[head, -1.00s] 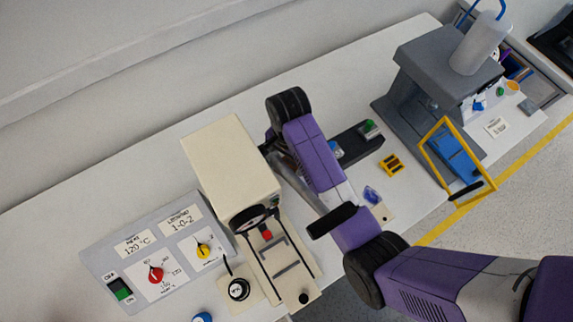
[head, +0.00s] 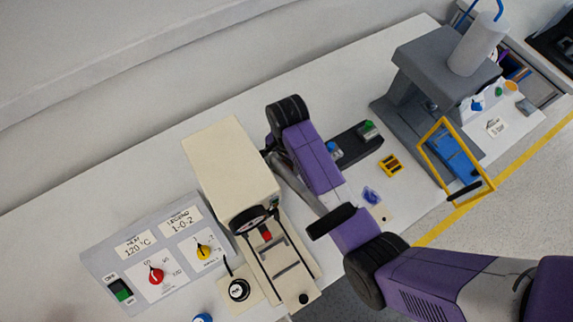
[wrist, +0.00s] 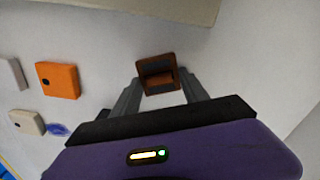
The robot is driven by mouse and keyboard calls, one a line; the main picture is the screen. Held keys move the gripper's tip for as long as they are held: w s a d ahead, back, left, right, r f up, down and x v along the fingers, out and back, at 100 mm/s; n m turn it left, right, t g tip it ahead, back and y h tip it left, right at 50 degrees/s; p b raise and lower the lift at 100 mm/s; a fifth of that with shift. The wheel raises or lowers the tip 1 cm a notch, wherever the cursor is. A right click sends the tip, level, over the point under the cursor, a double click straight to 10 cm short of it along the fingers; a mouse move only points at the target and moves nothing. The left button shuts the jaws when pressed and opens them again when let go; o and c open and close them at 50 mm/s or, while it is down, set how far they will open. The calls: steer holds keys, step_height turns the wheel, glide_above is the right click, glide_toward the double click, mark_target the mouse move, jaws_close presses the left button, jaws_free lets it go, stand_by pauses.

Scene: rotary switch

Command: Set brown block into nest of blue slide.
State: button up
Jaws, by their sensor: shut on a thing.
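The brown block (wrist: 157,73) is between the fingertips of my gripper (wrist: 160,84) in the wrist view. My gripper is shut on it, with a grey finger on each side. Pale surface shows around the block; its height above that surface is unclear. In the head view my arm hides the block and fingers. The blue slide (head: 455,157) is at the right of the head view, at the front of the grey press, inside a yellow frame (head: 426,158). The slide's nest is too small to make out. My gripper is well to the left of the slide.
A cream machine (head: 230,165) stands left of my arm, beside a control panel (head: 105,262). An orange block (wrist: 60,80) shows in the wrist view.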

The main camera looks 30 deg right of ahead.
steer(key=shift+r, duration=0.1)
steer(key=shift+r, duration=0.55)
step_height(320, 180, up, 2)
steer(key=shift+w+r+b, duration=0.1)
steer(key=shift+r+b, duration=0.05)
steer(key=shift+b, duration=0.45)
steer(key=s+b, duration=0.2)
steer(key=s, duration=1.6)
steer(key=shift+s+b, duration=0.1)
steer(key=shift+b, duration=0.25)
